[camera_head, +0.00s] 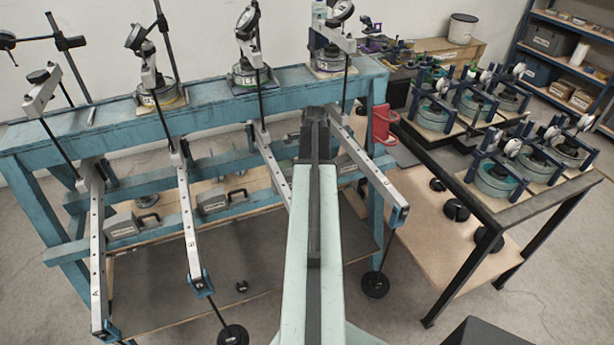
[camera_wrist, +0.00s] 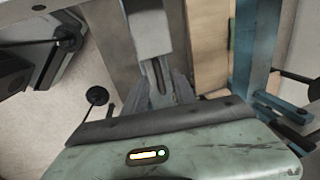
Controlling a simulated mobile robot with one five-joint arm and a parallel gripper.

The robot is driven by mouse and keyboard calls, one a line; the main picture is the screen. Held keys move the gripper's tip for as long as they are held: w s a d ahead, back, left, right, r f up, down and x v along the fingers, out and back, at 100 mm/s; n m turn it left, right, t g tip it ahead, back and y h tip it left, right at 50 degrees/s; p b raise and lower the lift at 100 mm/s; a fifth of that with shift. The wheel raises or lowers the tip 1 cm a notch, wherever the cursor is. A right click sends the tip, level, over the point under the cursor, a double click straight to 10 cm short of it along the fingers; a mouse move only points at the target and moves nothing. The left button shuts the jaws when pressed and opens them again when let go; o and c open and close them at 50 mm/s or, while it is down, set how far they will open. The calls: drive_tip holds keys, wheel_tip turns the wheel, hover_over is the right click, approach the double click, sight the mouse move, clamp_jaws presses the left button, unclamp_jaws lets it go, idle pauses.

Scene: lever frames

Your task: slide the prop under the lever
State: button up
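Several grey lever bars jut forward from the blue frame: the far left lever (camera_head: 96,250), the one beside it (camera_head: 188,225), a third (camera_head: 266,160) partly behind my arm, and the right lever (camera_head: 378,182). I cannot tell which one the task means. My arm covers the middle of the head view, with its dark end (camera_head: 314,118) at the frame; its fingers cannot be made out there. In the wrist view, grey finger-like parts (camera_wrist: 163,92) lie below a pale grey bar (camera_wrist: 151,33). Their opening and any grip are unclear. I cannot identify a prop for certain.
The blue frame's top beam (camera_head: 210,100) carries round gauges. Black weights (camera_head: 232,336) and (camera_head: 374,284) hang low from the levers. A dark table (camera_head: 440,190) with several small devices stands right. Grey cases (camera_head: 134,222) sit on the frame's lower board.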

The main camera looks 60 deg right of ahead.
clamp_jaws()
idle(1.5)
